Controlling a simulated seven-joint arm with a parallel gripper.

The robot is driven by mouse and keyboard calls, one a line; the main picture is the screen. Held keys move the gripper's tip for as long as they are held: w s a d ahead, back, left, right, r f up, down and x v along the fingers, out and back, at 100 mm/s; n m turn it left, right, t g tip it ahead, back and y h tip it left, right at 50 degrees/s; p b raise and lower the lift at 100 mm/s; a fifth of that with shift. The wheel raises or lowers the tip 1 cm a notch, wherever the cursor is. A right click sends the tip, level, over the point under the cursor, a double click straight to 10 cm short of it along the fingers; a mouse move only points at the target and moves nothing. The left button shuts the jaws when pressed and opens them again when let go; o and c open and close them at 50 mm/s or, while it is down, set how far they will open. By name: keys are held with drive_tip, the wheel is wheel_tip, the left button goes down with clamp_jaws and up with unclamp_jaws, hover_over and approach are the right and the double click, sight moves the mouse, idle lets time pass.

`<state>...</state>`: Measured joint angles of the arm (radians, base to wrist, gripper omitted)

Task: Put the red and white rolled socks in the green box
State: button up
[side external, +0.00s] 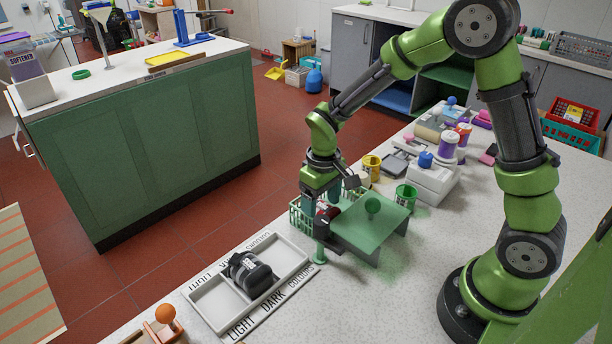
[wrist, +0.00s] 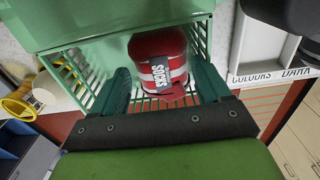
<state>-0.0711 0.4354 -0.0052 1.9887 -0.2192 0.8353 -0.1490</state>
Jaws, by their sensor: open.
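The red and white rolled socks (wrist: 158,62), with a "SOCKS" label, lie within the mesh walls of the green box (wrist: 92,82) in the wrist view. They show only partly in the side view (side external: 325,212), behind my gripper and the box. The green box (side external: 299,219) stands beside a green raised platform near the counter edge. My gripper (wrist: 163,85) is open, with one green finger on each side of the socks; I see gaps beside them. Whether the socks rest on the box floor is hidden.
A grey two-part tray (side external: 216,312) marked light and dark colours holds a black bundle (side external: 250,272). A green platform (side external: 378,232) with a round knob adjoins the box. A yellow cup (side external: 371,168) and green cup (side external: 405,196) stand behind.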

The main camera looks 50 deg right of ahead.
wheel_tip(320, 180, up, 17)
drive_tip(key=s+r+m+t+y, duration=0.1)
drive_tip(key=s+m+t, duration=0.1)
drive_tip(key=s, duration=0.5)
drive_tip(key=s+r+m+t+y, duration=0.1)
drive_tip(key=s+r+m+t, duration=0.1)
drive_tip(key=s+t, duration=0.3)
drive_tip(key=shift+s+a+r, duration=0.25)
drive_tip(key=shift+s+a, duration=0.15)
drive_tip(key=shift+s, duration=0.8)
